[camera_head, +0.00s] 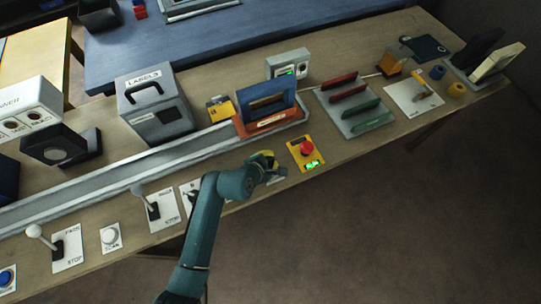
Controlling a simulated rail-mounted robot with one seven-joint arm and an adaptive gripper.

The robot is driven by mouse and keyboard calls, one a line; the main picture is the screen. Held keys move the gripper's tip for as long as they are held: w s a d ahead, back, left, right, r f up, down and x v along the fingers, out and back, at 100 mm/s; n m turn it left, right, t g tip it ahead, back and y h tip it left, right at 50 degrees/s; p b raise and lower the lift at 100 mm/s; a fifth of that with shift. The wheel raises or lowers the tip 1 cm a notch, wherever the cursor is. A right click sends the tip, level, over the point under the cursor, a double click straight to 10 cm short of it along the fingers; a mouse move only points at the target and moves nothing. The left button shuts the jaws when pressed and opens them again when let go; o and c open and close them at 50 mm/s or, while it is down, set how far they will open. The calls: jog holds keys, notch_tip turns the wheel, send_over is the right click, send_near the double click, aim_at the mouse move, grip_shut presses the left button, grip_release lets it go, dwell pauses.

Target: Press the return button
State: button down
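I cannot read the word "return" on any button. The clearest buttons are a red one (306,147) on a yellow plate with a green lit display, a white one (110,236) on a small white plate, and a blue one (6,278) at the far left front edge. My gripper (274,168) is at the front edge of the bench, just left of the yellow plate. It is small and partly hidden by my wrist, so whether its fingers are open cannot be told.
White-knobbed levers (57,247) stand along the front left edge. A grey LABELS box (155,108) is behind the rail.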

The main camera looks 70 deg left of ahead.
jog(key=shift+f, duration=0.8)
jog(key=shift+f, duration=0.1)
dwell(0.7)
jog(key=shift+f, duration=0.35)
jog(key=shift+f, duration=0.5)
dwell(0.7)
jog(key=shift+r, duration=0.1)
jog(key=shift+r+p, duration=0.75)
jog(key=shift+p, duration=0.1)
notch_tip(320, 180, up, 5)
jog(key=p, duration=0.6)
jog(key=shift+r, duration=0.15)
